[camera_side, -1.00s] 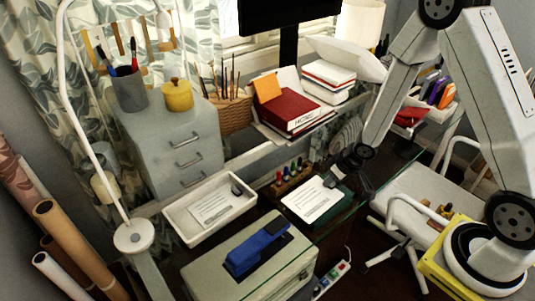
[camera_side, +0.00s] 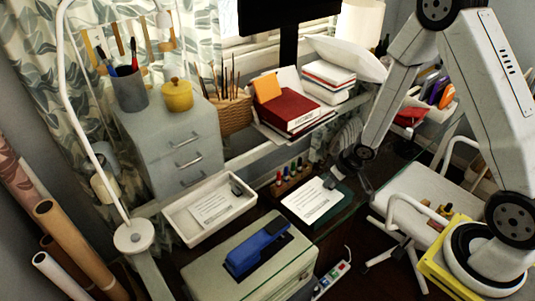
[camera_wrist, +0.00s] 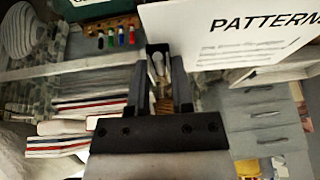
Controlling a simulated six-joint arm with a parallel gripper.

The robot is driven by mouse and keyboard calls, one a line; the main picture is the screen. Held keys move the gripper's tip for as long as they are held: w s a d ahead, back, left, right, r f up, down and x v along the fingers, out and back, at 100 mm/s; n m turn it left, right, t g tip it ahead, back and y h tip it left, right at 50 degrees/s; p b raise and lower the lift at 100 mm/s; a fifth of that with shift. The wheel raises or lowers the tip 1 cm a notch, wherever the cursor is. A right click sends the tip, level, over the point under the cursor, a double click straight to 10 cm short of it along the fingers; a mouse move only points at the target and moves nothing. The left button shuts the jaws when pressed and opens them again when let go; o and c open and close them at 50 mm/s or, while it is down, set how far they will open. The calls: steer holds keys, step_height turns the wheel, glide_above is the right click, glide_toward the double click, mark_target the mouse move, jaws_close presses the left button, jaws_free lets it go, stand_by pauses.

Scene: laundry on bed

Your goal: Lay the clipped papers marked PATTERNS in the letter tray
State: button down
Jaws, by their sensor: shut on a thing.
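A sheaf of white papers (camera_side: 312,202) with a dark clip is at my gripper (camera_side: 340,180) in the side view, over a dark green item beside the letter tray. In the wrist view the papers (camera_wrist: 235,35) show large at upper right, reading "PATTERN", with the last letter cut off. My gripper (camera_wrist: 158,62) is shut on the clip at the papers' edge. The white letter tray (camera_side: 180,236) stands to the left of my gripper. Another clipped paper (camera_side: 214,208) lies in it, its print too small to read. Whether the held papers touch anything beneath is unclear.
A pale box (camera_side: 220,285) with a blue stapler-like item (camera_side: 255,250) stands in front of the tray. A rack of coloured bottles (camera_side: 290,180) is behind the papers. Grey drawers (camera_side: 180,155) stand behind the tray, and a white lamp post (camera_side: 95,150) rises at its left.

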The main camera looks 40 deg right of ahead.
mark_target(323, 195)
steer(key=shift+f, duration=2.35)
steer(key=shift+a+f, duration=0.1)
steer(key=shift+a, duration=0.15)
steer(key=shift+s+a, duration=0.1)
steer(key=shift+a, duration=1.75)
